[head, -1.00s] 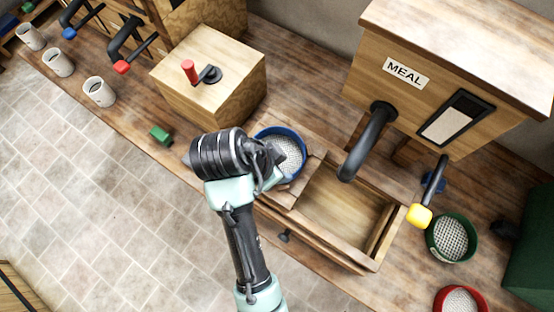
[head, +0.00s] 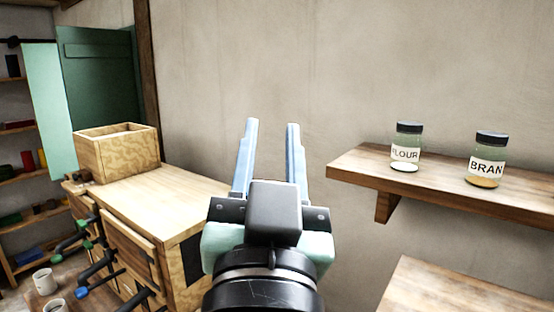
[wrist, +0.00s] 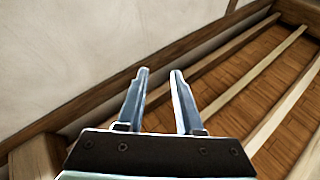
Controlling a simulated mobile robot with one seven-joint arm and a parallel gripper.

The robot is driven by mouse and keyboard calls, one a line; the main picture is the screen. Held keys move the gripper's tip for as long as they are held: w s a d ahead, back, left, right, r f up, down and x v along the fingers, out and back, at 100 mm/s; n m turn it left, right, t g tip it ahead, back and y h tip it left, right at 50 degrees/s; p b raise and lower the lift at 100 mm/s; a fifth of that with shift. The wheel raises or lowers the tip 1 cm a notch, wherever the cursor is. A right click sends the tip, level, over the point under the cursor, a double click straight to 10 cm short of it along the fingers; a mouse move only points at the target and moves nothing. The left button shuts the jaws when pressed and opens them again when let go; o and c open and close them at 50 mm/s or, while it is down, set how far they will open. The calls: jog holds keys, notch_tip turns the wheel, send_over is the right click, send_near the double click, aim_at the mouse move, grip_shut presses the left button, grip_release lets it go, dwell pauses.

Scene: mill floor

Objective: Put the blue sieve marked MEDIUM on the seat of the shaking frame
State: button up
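My gripper (head: 271,123) is raised in front of the plain wall in the head view, its two pale blue fingers pointing up and apart. It is open, with nothing between the fingers. The wrist view also shows the gripper (wrist: 160,72) open and empty, with wall and ceiling beams behind it. The blue sieve marked MEDIUM and the shaking frame are not in either current view.
A shelf (head: 440,183) on the right holds a FLOUR jar (head: 405,147) and a BRAN jar (head: 487,160). A wooden top (head: 450,296) shows below it. A wooden cabinet (head: 170,212) with an open box (head: 118,152) stands left. White mugs (head: 42,281) show lower left.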

jog(key=s+r+n+t, duration=0.2)
jog(key=s+r+t, duration=0.2)
jog(key=s+r, duration=0.3)
notch_tip(320, 180, up, 2)
jog(key=shift+d+r, duration=0.1)
jog(key=shift+d, duration=0.15)
